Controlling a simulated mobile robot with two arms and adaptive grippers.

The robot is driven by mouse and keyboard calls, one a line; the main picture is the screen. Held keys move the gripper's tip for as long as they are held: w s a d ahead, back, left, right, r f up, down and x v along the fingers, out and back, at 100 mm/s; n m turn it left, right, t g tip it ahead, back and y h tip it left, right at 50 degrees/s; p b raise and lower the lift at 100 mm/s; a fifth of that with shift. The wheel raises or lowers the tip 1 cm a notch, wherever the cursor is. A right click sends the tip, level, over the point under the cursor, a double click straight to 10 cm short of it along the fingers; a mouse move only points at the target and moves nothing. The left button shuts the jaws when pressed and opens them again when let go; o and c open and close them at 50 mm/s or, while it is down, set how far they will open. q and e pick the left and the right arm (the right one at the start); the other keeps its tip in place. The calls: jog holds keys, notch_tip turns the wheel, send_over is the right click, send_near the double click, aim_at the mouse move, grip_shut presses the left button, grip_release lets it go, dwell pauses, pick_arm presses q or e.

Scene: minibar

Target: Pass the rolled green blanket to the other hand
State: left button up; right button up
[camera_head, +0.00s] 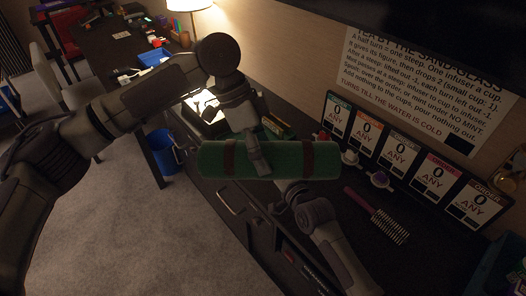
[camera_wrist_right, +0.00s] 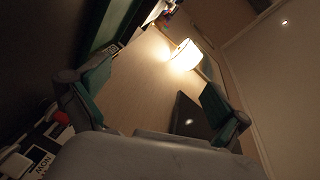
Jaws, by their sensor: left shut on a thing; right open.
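The rolled green blanket (camera_head: 285,160) is held level above the counter in the head view, with two dark brown straps around it. My left gripper (camera_head: 256,155) reaches down from above and is shut on the blanket near its middle, between the straps. My right gripper (camera_head: 291,190) is just below the blanket's right half, and its tips are partly hidden. In the right wrist view my right gripper (camera_wrist_right: 152,95) is open, with nothing between its fingers. A dark green shape at that view's upper left may be the blanket; I cannot tell.
Score cards (camera_head: 398,155) stand along the wall at the back of the dark counter. A purple-handled brush (camera_head: 377,216) lies on the counter right of my right arm. A blue bin (camera_head: 163,152) stands on the floor at left. A lit lamp (camera_wrist_right: 185,54) shows in the wrist view.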

jog(key=s+a+f+g, duration=0.3)
jog(key=s+f, duration=0.3)
jog(key=f, duration=0.1)
jog(key=s+a+f+g, duration=0.3)
jog(key=s+a+f, duration=0.15)
jog(key=f, duration=0.25)
jog(key=s+d+f+n+g+h, duration=0.15)
jog(key=s+d+f, duration=0.25)
jog(key=s+f, duration=0.6)
jog(key=s+d+f+n+g+h, duration=0.2)
jog(key=s+d+f, duration=0.35)
jog(key=f, duration=0.25)
jog(key=s+d+f+n+g+h, duration=0.1)
jog(key=s+d+f+n, duration=0.1)
jog(key=s+d+f, duration=0.55)
jog(key=s+d+f+n+g+h, duration=0.1)
jog(key=s+d+f+n, duration=0.1)
jog(key=s+d+f, duration=0.3)
jog(key=s+d+f+n+g+h, duration=0.1)
jog(key=s+d+f+n+g, duration=0.1)
jog(key=s, duration=1.2)
jog(key=d+f+n, duration=0.1)
jog(key=d+f, duration=0.1)
jog(key=d, duration=0.1)
jog(key=shift+s+d+f+h, duration=0.15)
jog(key=shift+s+f+h, duration=0.15)
jog(key=shift+f+h, duration=0.05)
jog(key=shift+g, duration=0.25)
